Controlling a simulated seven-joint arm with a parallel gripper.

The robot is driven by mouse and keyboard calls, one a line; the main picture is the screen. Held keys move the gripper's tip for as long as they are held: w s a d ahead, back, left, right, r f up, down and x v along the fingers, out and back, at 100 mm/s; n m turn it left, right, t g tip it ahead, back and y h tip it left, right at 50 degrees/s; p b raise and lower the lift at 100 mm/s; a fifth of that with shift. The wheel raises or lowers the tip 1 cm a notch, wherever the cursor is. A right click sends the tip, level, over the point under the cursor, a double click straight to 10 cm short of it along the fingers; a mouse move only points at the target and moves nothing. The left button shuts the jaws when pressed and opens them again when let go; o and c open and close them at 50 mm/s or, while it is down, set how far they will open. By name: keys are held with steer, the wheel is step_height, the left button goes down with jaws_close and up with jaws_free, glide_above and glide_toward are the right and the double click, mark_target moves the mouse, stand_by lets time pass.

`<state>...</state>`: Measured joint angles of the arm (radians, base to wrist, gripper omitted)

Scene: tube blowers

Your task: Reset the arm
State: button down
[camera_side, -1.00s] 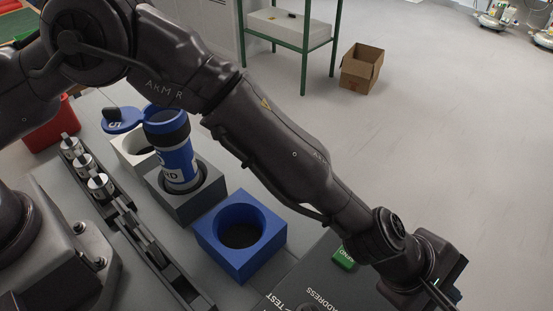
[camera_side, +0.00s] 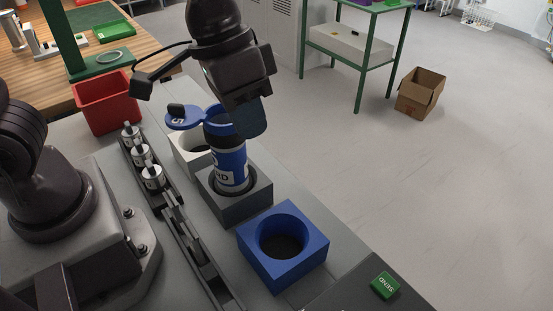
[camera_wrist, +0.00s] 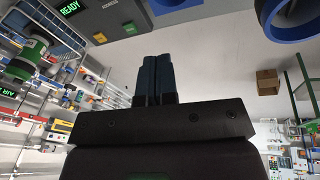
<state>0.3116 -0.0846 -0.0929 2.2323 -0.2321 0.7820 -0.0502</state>
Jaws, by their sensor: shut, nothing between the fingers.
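My gripper (camera_side: 251,118) hangs beside the top of a blue and black canister (camera_side: 231,165) in the side view. I cannot tell whether the two touch. In the wrist view my gripper's dark blue fingers (camera_wrist: 154,62) are together with nothing between them. The canister stands upright in a dark grey holder (camera_side: 228,209). Behind it is a white holder (camera_side: 183,148), with a blue lid (camera_side: 184,124) above it. An empty blue socket block (camera_side: 257,263) stands in front.
Several metal cylinders (camera_side: 141,154) stand in a dark rack on the left. A red bin (camera_side: 104,108) is behind them. A cardboard box (camera_side: 419,92) lies on the open floor.

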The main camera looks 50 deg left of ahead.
steer(key=s+a+r+n+t+y, duration=0.1)
steer(key=s+a+r+t, duration=0.1)
steer(key=a, duration=0.5)
steer(key=s+a+r+n+t+y, duration=0.1)
steer(key=s+a+r+t, duration=0.1)
steer(key=s+a+r, duration=0.2)
steer(key=s+a, duration=0.1)
steer(key=a, duration=0.2)
steer(key=shift+s+a+r+y, duration=0.2)
steer(key=shift+a+r+y, duration=0.1)
steer(key=shift+y, duration=0.1)
steer(key=c, duration=1.8)
jaws_free()
steer(key=shift+c, duration=0.2)
